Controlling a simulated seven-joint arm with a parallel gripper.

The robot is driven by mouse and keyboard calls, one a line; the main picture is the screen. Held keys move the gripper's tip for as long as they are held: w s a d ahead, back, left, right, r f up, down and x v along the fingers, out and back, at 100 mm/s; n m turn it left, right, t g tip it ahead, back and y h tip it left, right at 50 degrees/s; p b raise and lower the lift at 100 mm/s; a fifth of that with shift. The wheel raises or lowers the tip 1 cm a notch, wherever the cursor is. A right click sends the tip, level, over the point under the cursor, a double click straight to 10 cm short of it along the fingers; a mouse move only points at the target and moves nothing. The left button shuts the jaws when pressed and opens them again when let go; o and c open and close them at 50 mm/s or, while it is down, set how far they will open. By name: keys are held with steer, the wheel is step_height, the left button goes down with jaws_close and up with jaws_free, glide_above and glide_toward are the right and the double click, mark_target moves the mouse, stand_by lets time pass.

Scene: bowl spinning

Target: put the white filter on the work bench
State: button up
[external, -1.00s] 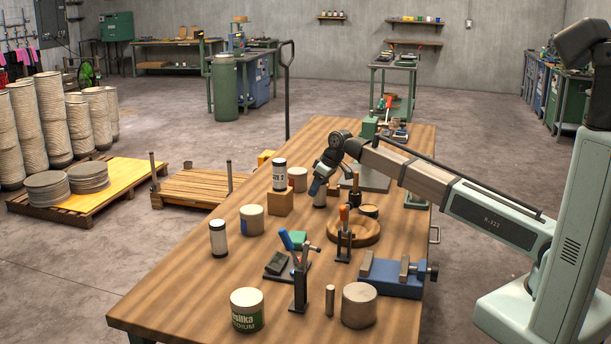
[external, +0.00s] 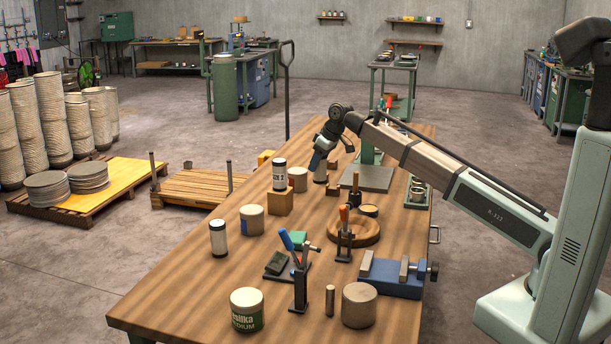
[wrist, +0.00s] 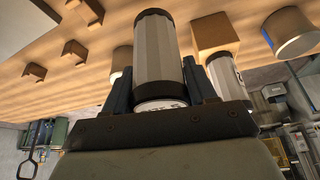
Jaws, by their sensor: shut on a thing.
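My gripper (external: 319,160) is over the far middle of the work bench (external: 190,295). It is shut on a white filter (external: 320,174), a pale cylinder with black end bands. In the wrist view the filter (wrist: 157,52) stands out between the two fingers (wrist: 160,88), its printed end face close to the palm. I cannot tell whether its lower end touches the bench. Another (external: 218,238) stands upright on the bench, further left and nearer.
Pale cans stand near the block (external: 298,179) and nearer the front (external: 252,219). A round wooden tray (external: 368,236), toggle clamps (external: 299,284) and a blue vise (external: 392,279) crowd the right side. The left front of the bench is largely clear.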

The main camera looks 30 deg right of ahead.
steer(key=shift+d+r, duration=0.1)
steer(key=shift+r, duration=0.15)
steer(key=w+d+r+m, duration=0.1)
steer(key=w+d, duration=0.3)
steer(key=d, duration=0.7)
steer(key=w+d+m+h, duration=0.15)
steer(key=w+d, duration=0.35)
steer(key=d, duration=0.6)
steer(key=w+d+r+m, duration=0.15)
steer(key=w+d, duration=0.25)
steer(key=d, duration=0.7)
steer(key=shift+w+a+f+n+y, duration=0.2)
steer(key=shift+f+n, duration=0.45)
steer(key=shift+f, duration=1.05)
steer(key=shift+w+a+f+n+y, duration=0.25)
steer(key=shift+f+n, duration=0.35)
steer(key=shift+f, duration=1.05)
steer(key=shift+w+a+f+n+y, duration=0.1)
steer(key=shift+w+f+n+y, duration=0.4)
steer(key=shift+f, duration=1.2)
steer(key=shift+s+f, duration=0.15)
steer(key=shift+s, duration=0.05)
steer(key=o, duration=1.1)
